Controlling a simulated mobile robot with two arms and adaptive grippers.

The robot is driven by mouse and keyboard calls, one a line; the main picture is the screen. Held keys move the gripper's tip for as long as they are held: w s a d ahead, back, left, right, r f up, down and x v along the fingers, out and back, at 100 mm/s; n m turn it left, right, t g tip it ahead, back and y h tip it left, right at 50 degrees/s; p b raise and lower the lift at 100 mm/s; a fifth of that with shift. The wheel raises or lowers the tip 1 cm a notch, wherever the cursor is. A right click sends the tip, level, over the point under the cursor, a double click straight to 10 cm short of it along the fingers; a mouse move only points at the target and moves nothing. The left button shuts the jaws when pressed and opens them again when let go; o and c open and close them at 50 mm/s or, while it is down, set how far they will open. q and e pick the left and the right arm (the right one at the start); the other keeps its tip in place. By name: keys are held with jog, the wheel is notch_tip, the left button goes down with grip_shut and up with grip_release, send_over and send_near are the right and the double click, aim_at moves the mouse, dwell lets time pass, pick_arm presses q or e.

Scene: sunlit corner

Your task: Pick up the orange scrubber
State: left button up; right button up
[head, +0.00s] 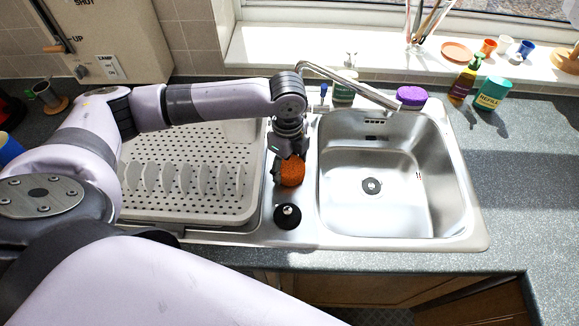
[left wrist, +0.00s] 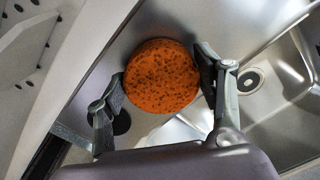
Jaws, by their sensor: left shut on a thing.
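The orange scrubber (head: 292,172) is a round, speckled piece, seen in the head view on the steel strip between the dish rack and the sink basin. My left gripper (head: 282,166) reaches down over that strip and is shut on it. In the left wrist view the orange scrubber (left wrist: 162,76) sits between the two fingers of my left gripper (left wrist: 160,88), one on each side. I cannot tell whether the scrubber still touches the steel. My right gripper is not in view.
A black round knob (head: 288,215) stands just in front on the strip. The dish rack (head: 185,212) lies left, the empty sink basin (head: 350,215) right. A faucet (head: 350,84) arches behind. A purple scrubber (head: 411,96) sits at the sink's back edge, near a brown bottle (head: 463,84) and teal refill pack (head: 491,94).

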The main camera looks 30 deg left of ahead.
aim_at(288, 164)
pick_arm(q)
jog(key=shift+r, duration=0.15)
notch_tip(288, 164, up, 20)
jog(key=b, duration=0.2)
dwell(0.3)
jog(key=o, duration=0.5)
jog(key=shift+c, duration=0.2)
jog(key=shift+f, duration=0.2)
jog(key=c, duration=0.5)
